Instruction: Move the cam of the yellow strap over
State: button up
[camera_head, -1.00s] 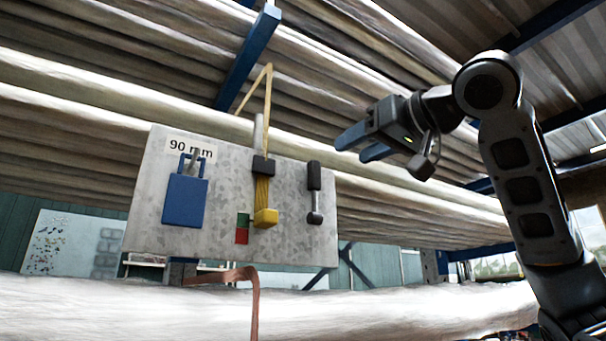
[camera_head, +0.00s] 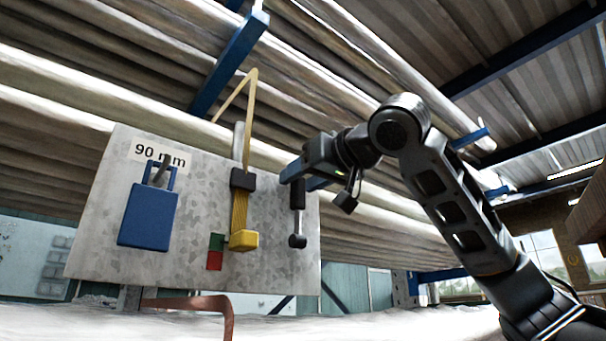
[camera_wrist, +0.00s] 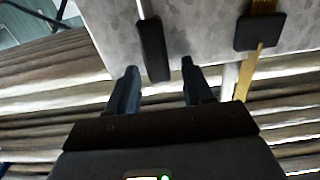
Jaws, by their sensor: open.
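Below the buckle hangs a yellow length ending in a yellow block (camera_head: 243,240). The strap (camera_wrist: 248,72) and buckle (camera_wrist: 260,32) also show at the right of the wrist view. My gripper (camera_head: 297,180) is open at this black handle (camera_wrist: 153,48), whose end lies between the fingertips (camera_wrist: 158,70) in the wrist view. I cannot tell whether they touch.
A blue padlock-shaped piece (camera_head: 148,213) hangs at the plate's left under a "90 mm" label (camera_head: 160,153). A green and red marker (camera_head: 215,251) sits left of the yellow block. Long pale logs or pipes (camera_head: 60,130) fill the space behind the plate (camera_head: 110,200).

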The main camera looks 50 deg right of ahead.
grip_shut()
dwell(0.6)
